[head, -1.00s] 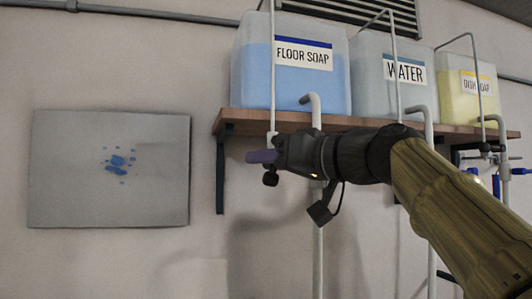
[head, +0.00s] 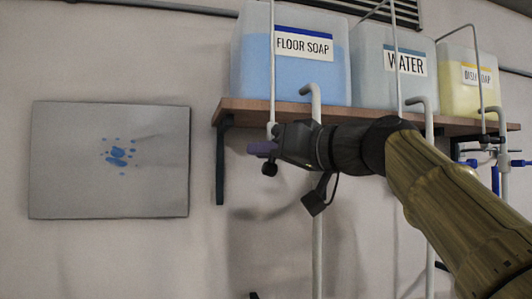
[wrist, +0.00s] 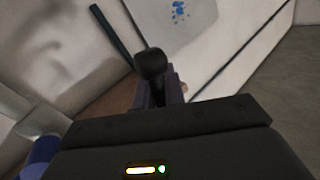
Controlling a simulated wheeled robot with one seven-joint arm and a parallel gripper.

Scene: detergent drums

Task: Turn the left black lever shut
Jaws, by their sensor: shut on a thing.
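The left black lever (head: 270,169) shows as a dark rounded end just below my fingers, under the floor soap drum (head: 250,70). In the wrist view its black knob (wrist: 151,62) stands up at the fingertips. My gripper (head: 262,149) is shut on the lever, its purple fingers on either side of it; they also show in the wrist view (wrist: 160,88). The gripper hides most of the lever and its valve. The exact angle of the lever cannot be told.
The wooden shelf (head: 240,105) above carries the floor soap, water (head: 375,85) and yellow dish soap (head: 460,95) drums. A bent grey pipe (head: 317,240) runs down behind my gripper. Blue-handled valves (head: 520,163) are at the right. A blue-spotted panel (head: 60,160) hangs left.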

